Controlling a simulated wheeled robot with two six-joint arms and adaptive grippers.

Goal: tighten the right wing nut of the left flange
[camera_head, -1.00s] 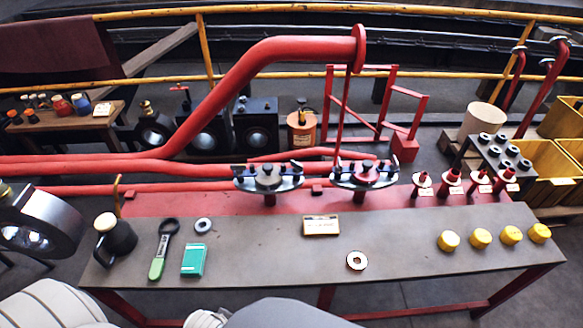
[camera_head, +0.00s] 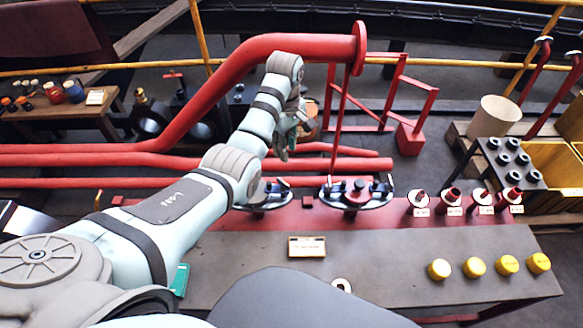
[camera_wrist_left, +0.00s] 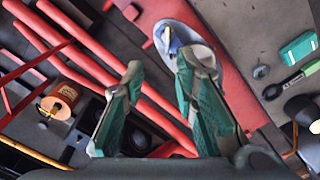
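The left flange (camera_head: 268,205) is a grey disc on the red pipework; my left arm covers its left part in the head view. A small dark wing nut (camera_head: 283,183) shows at its right side. The right flange (camera_head: 357,197) stands to its right, fully clear. My left gripper (camera_head: 290,140) hangs beyond and above the left flange, apart from it. In the left wrist view its two teal-padded fingers (camera_wrist_left: 162,105) are spread and empty. A grey flange disc (camera_wrist_left: 198,45) with a bluish fitting lies beyond the fingertips there. My right gripper is not in view.
A red pipe (camera_head: 250,62) rises behind my arm. The teal box (camera_wrist_left: 298,48) and green-handled tool (camera_wrist_left: 293,82) lie at right in the wrist view.

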